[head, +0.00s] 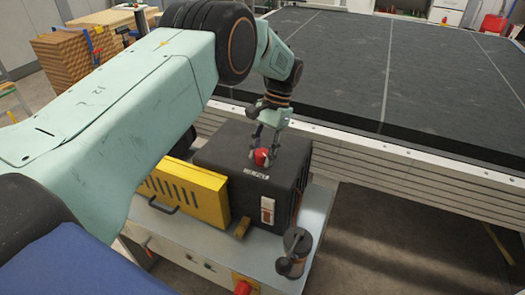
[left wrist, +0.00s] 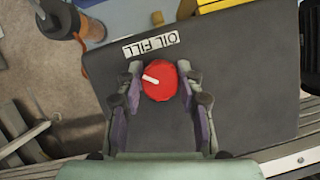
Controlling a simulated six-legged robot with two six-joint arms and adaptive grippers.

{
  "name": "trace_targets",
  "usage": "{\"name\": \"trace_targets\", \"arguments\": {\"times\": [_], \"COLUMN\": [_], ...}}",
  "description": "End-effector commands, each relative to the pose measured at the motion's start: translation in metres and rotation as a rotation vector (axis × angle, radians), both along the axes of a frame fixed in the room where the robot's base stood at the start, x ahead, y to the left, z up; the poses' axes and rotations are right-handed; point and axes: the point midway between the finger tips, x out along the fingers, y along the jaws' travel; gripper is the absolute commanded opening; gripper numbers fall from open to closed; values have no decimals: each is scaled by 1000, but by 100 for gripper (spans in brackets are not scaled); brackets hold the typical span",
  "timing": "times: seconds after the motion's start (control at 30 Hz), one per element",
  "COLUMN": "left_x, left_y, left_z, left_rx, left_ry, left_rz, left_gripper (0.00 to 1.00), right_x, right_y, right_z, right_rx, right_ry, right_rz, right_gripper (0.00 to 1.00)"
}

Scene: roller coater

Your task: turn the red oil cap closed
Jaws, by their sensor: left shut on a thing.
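The red oil cap (head: 261,157) sits on top of the black machine box (head: 222,150). In the left wrist view the cap (left wrist: 161,85) is round, with a white mark pointing to its upper left. A white "OIL FILL" label (left wrist: 151,44) lies beside it on the box top. My left gripper (head: 264,150) reaches down from above, and its fingers stand on both sides of the cap. In the left wrist view the gripper (left wrist: 160,84) is shut on the cap. My right gripper is not in view.
The box stands on a light metal cabinet (head: 318,210) beside a yellow vented panel (head: 186,190). A dark cylindrical part (head: 294,250) stands at the cabinet's front corner. A large dark conveyor bed (head: 400,70) fills the back right.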

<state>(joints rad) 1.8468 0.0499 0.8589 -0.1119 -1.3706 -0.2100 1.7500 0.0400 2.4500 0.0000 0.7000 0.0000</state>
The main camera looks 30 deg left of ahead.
Motion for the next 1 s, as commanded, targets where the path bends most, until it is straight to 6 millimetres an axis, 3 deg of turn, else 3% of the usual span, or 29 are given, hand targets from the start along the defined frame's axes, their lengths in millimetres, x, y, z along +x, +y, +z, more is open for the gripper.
{"name": "trace_targets", "arguments": {"times": [0.6,1.0], "left_x": [-1,-1], "left_y": [0,0], "left_z": [2,2], "left_rx": [0,0], "left_ry": [3,2], "left_rz": [-579,-840], "left_gripper": [5,5], "right_x": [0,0], "right_y": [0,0], "right_z": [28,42], "right_rx": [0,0], "right_ry": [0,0], "right_rz": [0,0], "right_gripper": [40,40]}}
